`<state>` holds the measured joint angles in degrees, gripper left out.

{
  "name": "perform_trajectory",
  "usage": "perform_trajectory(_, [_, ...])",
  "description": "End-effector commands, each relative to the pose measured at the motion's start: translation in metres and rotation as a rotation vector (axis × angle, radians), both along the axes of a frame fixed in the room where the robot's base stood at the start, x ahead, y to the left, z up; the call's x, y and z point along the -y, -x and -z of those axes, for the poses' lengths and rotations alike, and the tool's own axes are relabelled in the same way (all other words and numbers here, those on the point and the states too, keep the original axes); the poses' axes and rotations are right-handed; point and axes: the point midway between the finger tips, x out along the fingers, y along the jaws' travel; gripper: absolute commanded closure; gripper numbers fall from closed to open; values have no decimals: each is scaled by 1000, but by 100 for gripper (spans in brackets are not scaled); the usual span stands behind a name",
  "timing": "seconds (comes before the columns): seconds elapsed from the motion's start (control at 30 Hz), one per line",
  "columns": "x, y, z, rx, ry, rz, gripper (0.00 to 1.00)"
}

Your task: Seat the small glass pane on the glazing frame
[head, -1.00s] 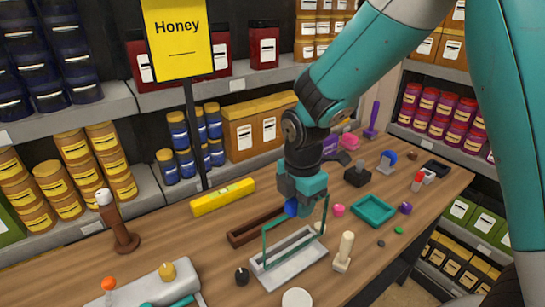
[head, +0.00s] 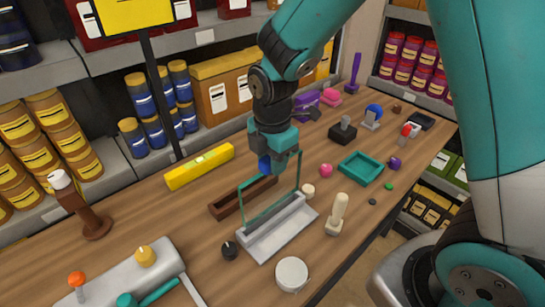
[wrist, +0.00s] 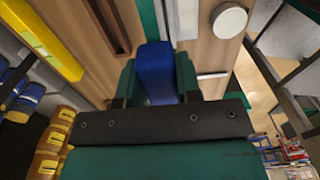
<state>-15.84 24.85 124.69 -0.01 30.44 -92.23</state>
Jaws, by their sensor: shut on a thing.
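My gripper (head: 267,158) points down and is shut on the blue grip (wrist: 155,72) of the small glass pane. The pane (head: 242,211) is clear with teal edges and hangs upright below the jaws. The glazing frame (head: 268,240) is a light grey base with a slot-like channel, lying on the bench. The pane's lower edge is along the frame's back left side, close to it. I cannot tell whether they touch. In the wrist view the pane shows as a teal strip (wrist: 148,20) beside the grey frame (wrist: 182,20).
A brown trough (head: 228,204) lies just behind the frame, with a yellow level (head: 200,166) beyond. A black knob (head: 229,250), a white disc (head: 292,274) and a cream-handled tool (head: 337,214) stand close around the frame. A teal tray (head: 360,168) is to the right.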

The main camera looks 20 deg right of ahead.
Motion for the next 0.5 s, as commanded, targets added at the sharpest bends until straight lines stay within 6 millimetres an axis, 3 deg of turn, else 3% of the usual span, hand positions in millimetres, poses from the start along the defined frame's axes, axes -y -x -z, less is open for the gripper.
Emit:
perform_trajectory(0.13, [1,0,13,0,0,1,100])
perform_trajectory(0.5, [1,0,15,0,0,1,100])
